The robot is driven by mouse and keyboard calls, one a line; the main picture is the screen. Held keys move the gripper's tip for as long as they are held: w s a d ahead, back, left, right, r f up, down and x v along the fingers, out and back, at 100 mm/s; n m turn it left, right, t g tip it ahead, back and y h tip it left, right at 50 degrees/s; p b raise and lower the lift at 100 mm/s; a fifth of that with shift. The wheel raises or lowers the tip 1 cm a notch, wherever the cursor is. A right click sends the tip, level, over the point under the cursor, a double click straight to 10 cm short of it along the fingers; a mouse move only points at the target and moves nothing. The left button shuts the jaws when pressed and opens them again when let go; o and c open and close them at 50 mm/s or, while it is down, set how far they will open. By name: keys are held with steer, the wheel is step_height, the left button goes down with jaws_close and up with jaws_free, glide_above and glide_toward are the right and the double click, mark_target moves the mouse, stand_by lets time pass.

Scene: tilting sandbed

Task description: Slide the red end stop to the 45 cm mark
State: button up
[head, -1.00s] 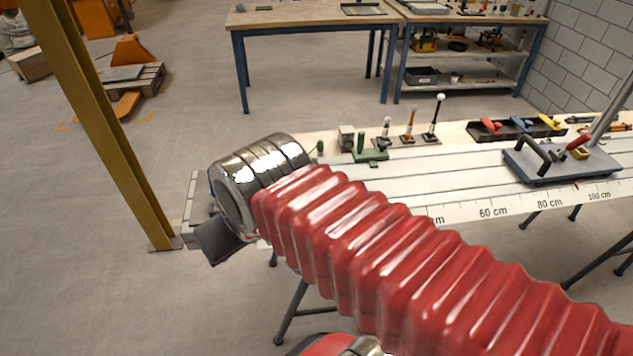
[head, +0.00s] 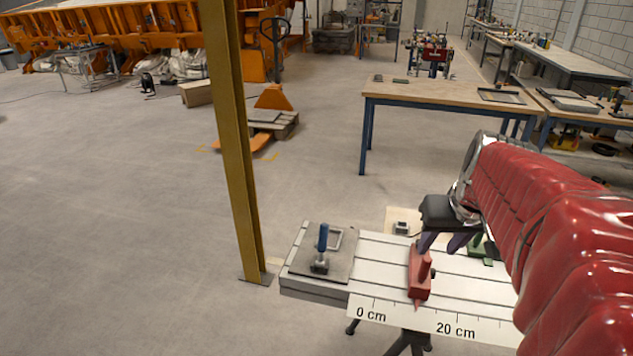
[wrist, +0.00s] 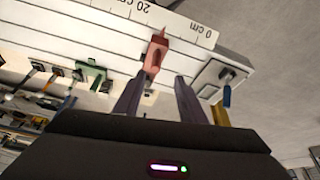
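The red end stop (head: 419,275) stands on the slotted white bed (head: 375,262), its pointer near 10 cm on the scale (head: 435,322), midway between the 0 cm and 20 cm labels. My gripper (head: 440,243) is just behind and above the stop in the head view, pointing down. The 45 cm mark is hidden behind my red-sleeved arm.
A grey plate (head: 305,262) with a blue-handled clamp (head: 322,240) sits at the bed's left end. A green piece (head: 482,250) stands behind and right of the stop. A yellow post (head: 235,150) rises left of the bed. The bed beside the stop looks clear.

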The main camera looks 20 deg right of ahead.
mark_target(428, 264)
steer(key=shift+s+d, duration=0.1)
steer(key=shift+d, duration=0.4)
steer(key=shift+f, duration=0.1)
steer(key=x, duration=1.3)
steer(key=shift+f, duration=0.3)
jaws_close()
